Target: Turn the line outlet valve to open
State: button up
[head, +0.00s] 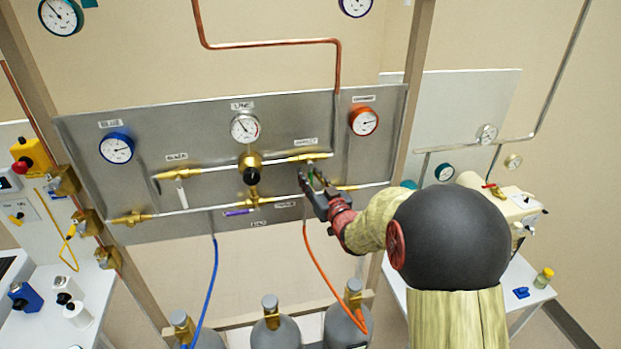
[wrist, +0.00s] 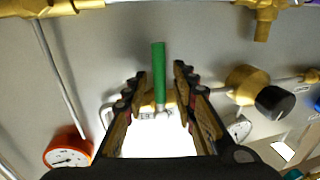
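The steel valve panel (head: 215,150) carries brass pipework and lever valves. A green valve handle (head: 311,177) hangs down from the upper right pipe, partly hidden by my gripper (head: 312,182). In the wrist view the green handle (wrist: 158,72) stands between the fingers of my gripper (wrist: 159,85), which are open with a gap on both sides. A white handle (head: 181,195) hangs down at the left. A purple handle (head: 238,211) lies along the lower pipe. The labels are too blurred to tell surely which is the line outlet valve.
A brass regulator with a black knob (head: 251,175) sits left of my gripper, under the middle gauge (head: 244,128). An orange gauge (head: 363,120) is above right, a blue gauge (head: 116,148) far left. Orange (head: 322,268) and blue hoses hang below toward several grey cylinders (head: 276,333).

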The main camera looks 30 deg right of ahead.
jog(key=shift+c, duration=1.2)
jog(key=c, duration=0.4)
grip_shut()
